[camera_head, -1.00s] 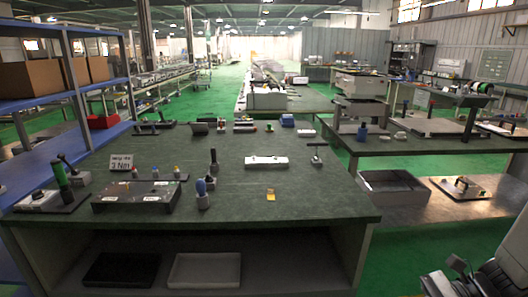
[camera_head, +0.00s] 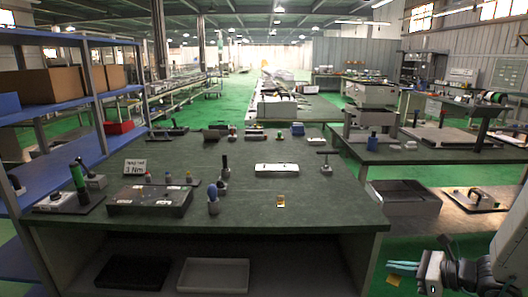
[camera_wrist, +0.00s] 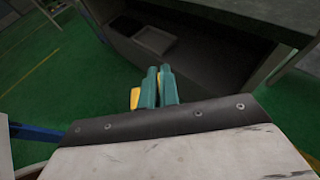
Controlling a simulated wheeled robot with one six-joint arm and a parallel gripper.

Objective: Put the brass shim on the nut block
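A small gold-yellow piece (camera_head: 281,201), which looks like the brass shim, lies on the dark green bench top (camera_head: 330,208) near its front edge. Behind it is a long white block (camera_head: 277,169) with small marks on top; I cannot tell whether it is the nut block. My gripper (camera_head: 391,272) is at the lower right in the head view, off the bench and over the floor. Its teal fingers are together, with no piece seen between them; they also show in the wrist view (camera_wrist: 158,85). A yellow patch beside them is unclear.
A dark box (camera_head: 150,200), a bottle with a blue top (camera_head: 213,198) and a T-handled tool (camera_head: 326,164) stand on the bench. A grey bin (camera_head: 405,199) is right of it. Blue shelving (camera_head: 90,92) is at left. The bench's front right is clear.

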